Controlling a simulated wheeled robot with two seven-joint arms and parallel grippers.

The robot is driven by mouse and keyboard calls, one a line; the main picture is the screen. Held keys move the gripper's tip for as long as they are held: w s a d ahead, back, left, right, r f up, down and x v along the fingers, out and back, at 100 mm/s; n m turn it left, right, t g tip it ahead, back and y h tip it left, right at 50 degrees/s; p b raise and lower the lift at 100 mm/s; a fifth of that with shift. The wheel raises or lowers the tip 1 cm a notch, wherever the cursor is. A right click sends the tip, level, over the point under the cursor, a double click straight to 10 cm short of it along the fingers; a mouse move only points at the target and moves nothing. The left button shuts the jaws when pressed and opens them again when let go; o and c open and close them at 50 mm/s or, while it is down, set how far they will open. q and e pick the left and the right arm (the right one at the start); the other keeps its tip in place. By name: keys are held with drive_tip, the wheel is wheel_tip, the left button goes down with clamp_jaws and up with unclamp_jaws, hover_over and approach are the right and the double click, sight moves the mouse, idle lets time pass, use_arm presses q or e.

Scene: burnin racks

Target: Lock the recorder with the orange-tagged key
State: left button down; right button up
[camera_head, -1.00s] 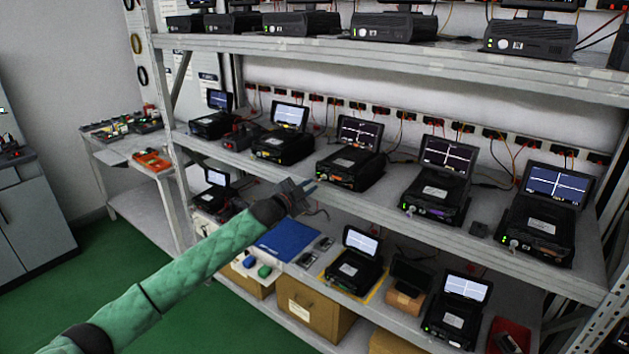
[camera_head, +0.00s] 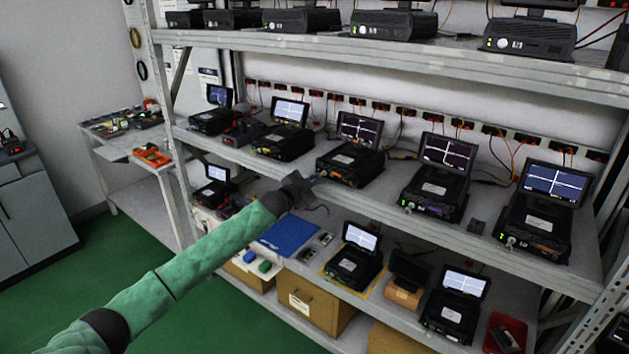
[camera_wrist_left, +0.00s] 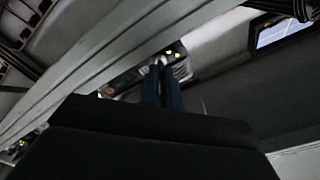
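A black recorder (camera_head: 350,161) with a lit, tilted screen stands on the middle shelf. A small orange patch (camera_head: 341,178) shows low on its front; I cannot tell whether it is the key's tag. My left gripper (camera_head: 317,179) is just left of that front, at the shelf edge. In the left wrist view, the two blue-grey fingers (camera_wrist_left: 162,80) lie close together, pointing at a recorder front (camera_wrist_left: 178,66) with small yellow-green lights. The narrow gap and fingertips are too dark to tell whether they hold anything. My right gripper is out of view.
Similar recorders stand either side, including one on the left (camera_head: 284,143) and one on the right (camera_head: 436,188). The shelf's front rail (camera_head: 390,205) runs close below my gripper. A blue mat (camera_head: 287,235) and more units occupy the lower shelf.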

use_arm(q)
drive_tip(key=shift+f+n, duration=0.1)
drive_tip(key=shift+n, duration=0.2)
drive_tip(key=n+b, duration=0.4)
drive_tip(key=n, duration=1.3)
drive_tip(key=shift+w+a+b, duration=0.1)
drive_tip(key=shift+b, duration=0.3)
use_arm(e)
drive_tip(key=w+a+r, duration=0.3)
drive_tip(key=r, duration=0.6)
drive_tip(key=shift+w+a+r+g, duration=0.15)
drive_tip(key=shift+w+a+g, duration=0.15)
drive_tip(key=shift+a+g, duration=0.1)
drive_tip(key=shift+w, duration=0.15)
